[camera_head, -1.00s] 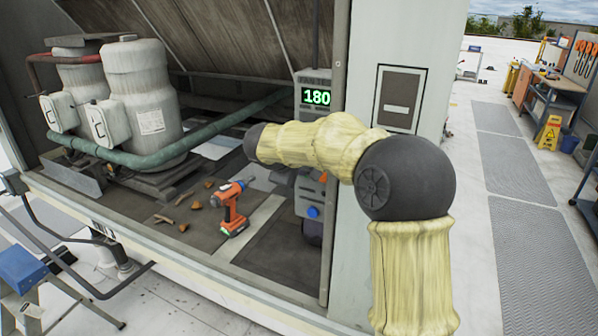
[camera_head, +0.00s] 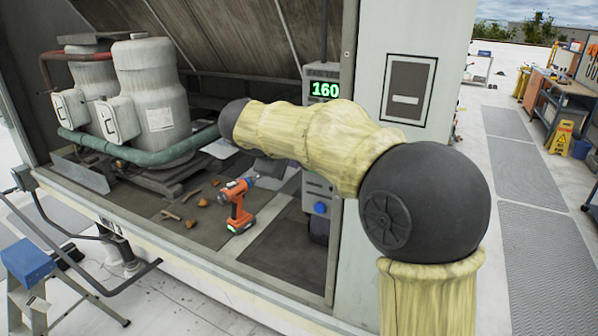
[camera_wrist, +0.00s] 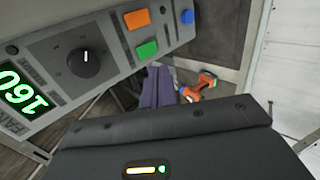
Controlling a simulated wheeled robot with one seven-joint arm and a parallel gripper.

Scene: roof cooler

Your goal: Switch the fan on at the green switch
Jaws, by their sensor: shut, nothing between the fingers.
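The control box (camera_head: 318,190) stands inside the open cooler housing, its middle hidden behind my arm in the head view. Its green display (camera_head: 325,89) reads 160. In the wrist view the box's face (camera_wrist: 105,75) runs along the upper left, tilted. It bears a black dial (camera_wrist: 84,61), an orange switch (camera_wrist: 137,19), the green switch (camera_wrist: 147,49) and a blue knob (camera_wrist: 187,17). My gripper (camera_wrist: 159,75) is shut and empty, its fingers just below the green switch in the wrist picture. I cannot tell whether they touch it.
An orange cordless drill (camera_head: 237,205) stands on the housing floor beside several brown scraps. White tanks (camera_head: 150,100) and a green pipe (camera_head: 120,152) fill the left side. The housing's pale post (camera_head: 375,170) stands right of the control box. A blue-topped stepladder (camera_head: 28,262) is outside, lower left.

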